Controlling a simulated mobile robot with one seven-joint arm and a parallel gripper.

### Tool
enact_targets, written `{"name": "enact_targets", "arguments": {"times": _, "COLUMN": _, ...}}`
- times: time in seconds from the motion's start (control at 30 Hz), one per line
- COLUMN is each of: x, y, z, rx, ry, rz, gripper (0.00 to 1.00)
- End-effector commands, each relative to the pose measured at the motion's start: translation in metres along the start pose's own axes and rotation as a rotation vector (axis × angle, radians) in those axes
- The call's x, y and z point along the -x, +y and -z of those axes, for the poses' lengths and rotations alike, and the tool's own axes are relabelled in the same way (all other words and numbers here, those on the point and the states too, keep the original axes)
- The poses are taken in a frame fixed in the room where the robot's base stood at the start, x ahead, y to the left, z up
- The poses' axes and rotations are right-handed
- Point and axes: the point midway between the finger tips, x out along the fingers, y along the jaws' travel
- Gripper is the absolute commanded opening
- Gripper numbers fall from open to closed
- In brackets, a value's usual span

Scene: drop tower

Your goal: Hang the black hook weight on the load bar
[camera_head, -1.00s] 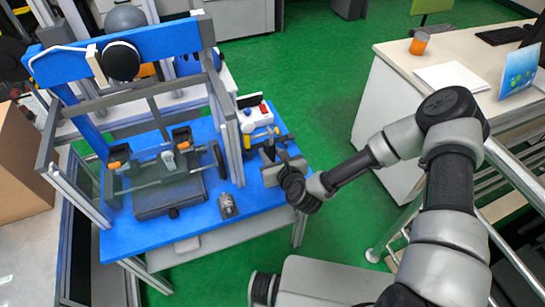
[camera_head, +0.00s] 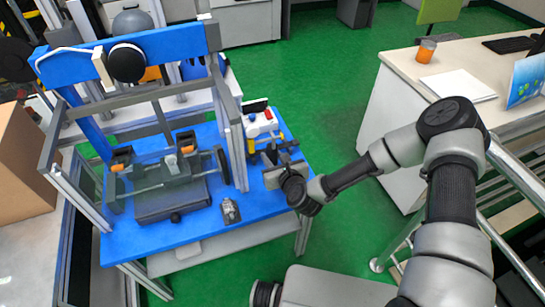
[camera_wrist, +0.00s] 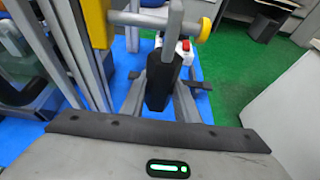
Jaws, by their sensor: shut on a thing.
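The black hook weight (camera_wrist: 161,80) is between the fingers of my gripper (camera_wrist: 160,104), a dark block with a grey hook rising from its top in the wrist view. My gripper is shut on it. The load bar (camera_wrist: 140,18) is a light grey rod with a yellow end, running across the top of the wrist view. The hook overlaps the bar in that view; I cannot tell whether it touches or goes over it. In the head view my gripper (camera_head: 275,172) is at the right edge of the blue table, and the weight is hard to make out.
The drop tower's grey posts (camera_head: 232,135) stand just left of my gripper. A white box with a red button (camera_head: 262,122) is behind it. A small grey part (camera_head: 230,211) lies on the blue table (camera_head: 185,232). Green floor is open to the right.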

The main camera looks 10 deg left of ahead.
Motion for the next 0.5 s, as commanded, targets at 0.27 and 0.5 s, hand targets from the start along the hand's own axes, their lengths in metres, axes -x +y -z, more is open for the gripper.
{"name": "enact_targets", "arguments": {"times": 0.27, "x": -0.0001, "y": 0.0000, "z": -0.0015, "rx": 0.000, "ry": -0.003, "rz": 0.000, "gripper": 0.50}}
{"name": "enact_targets", "arguments": {"times": 0.5, "x": 0.0049, "y": -0.0001, "z": 0.0017, "rx": -0.001, "ry": 0.004, "rz": 0.000, "gripper": 0.50}}
